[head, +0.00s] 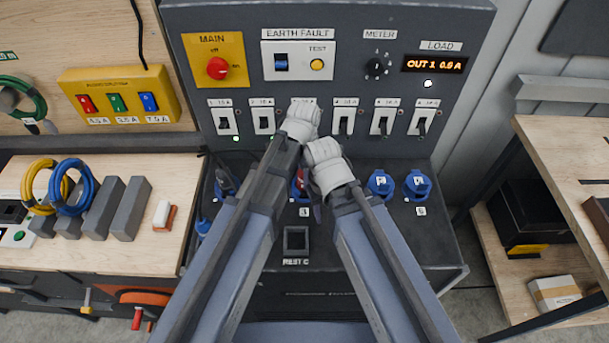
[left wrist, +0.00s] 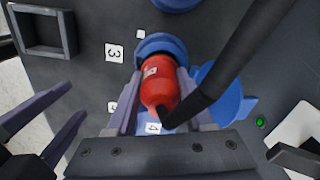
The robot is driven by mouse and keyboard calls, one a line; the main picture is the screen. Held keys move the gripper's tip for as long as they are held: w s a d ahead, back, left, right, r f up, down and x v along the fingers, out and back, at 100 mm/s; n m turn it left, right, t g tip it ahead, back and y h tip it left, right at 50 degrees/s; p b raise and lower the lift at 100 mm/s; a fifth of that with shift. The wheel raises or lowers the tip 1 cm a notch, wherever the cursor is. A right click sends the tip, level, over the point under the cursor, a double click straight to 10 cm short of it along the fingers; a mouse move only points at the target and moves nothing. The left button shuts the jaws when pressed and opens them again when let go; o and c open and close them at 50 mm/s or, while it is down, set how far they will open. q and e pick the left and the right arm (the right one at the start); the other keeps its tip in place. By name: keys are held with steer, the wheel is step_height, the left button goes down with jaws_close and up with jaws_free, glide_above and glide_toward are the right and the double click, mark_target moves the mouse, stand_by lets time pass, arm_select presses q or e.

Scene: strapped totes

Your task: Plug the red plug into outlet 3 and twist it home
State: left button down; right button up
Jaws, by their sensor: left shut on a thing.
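The red plug (left wrist: 158,85) is between the two fingers of my left gripper (left wrist: 152,100), which is shut on it. Its front end is at the blue outlet 3 (left wrist: 155,43), beside the label 3 (left wrist: 114,53); I cannot tell how deep it sits or how it is turned. A black cable runs from its rear toward the upper right. In the head view the red plug (head: 298,184) shows partly between my arms. My right gripper (left wrist: 50,120) shows at the lower left of the left wrist view, fingers apart and empty, clear of the plug.
More blue outlets (head: 380,184) stand to the right, and a dark plug (head: 226,180) is at the left outlet. The switch row (head: 343,122) stands behind; my left wrist covers the third switch. The square REST C holder (head: 296,239) is in front. The load display (head: 435,65) is lit.

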arm_select(q)
steer(key=shift+w+a+m, duration=0.15)
steer(key=shift+m, duration=0.25)
steer(key=shift+m, duration=0.7)
steer(key=shift+w+m, duration=0.1)
steer(key=shift+m, duration=0.5)
arm_select(e)
steer(key=shift+w+a, duration=0.1)
arm_select(q)
steer(key=shift+m, duration=0.7)
